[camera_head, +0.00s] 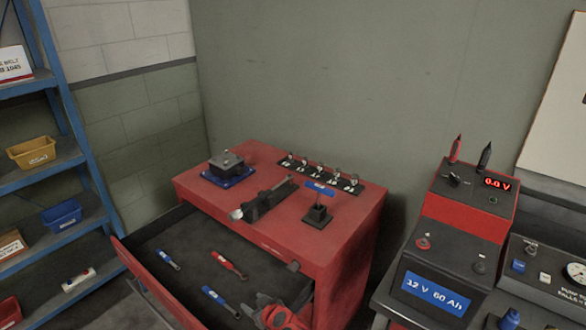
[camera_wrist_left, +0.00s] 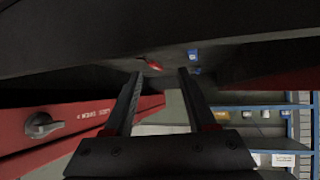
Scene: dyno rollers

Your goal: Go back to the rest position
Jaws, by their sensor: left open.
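My left gripper (camera_head: 256,316) shows in part at the bottom edge of the head view, at the front right of the open drawer (camera_head: 155,240); its red and dark housing is cut off by the frame. In the left wrist view my left gripper (camera_wrist_left: 160,74) has its two dark fingers apart with nothing between them. Beyond the fingertips lie a red-handled tool (camera_wrist_left: 153,65) and blue-marked tools (camera_wrist_left: 194,62) in the dark drawer. My right gripper is in neither view.
The red tool chest (camera_head: 255,200) carries a dark block on a blue base (camera_head: 228,168), a clamp-like tool (camera_head: 265,200) and a small stand (camera_head: 317,213). A blue shelf (camera_head: 85,155) stands left. A battery tester (camera_head: 455,240) stands right.

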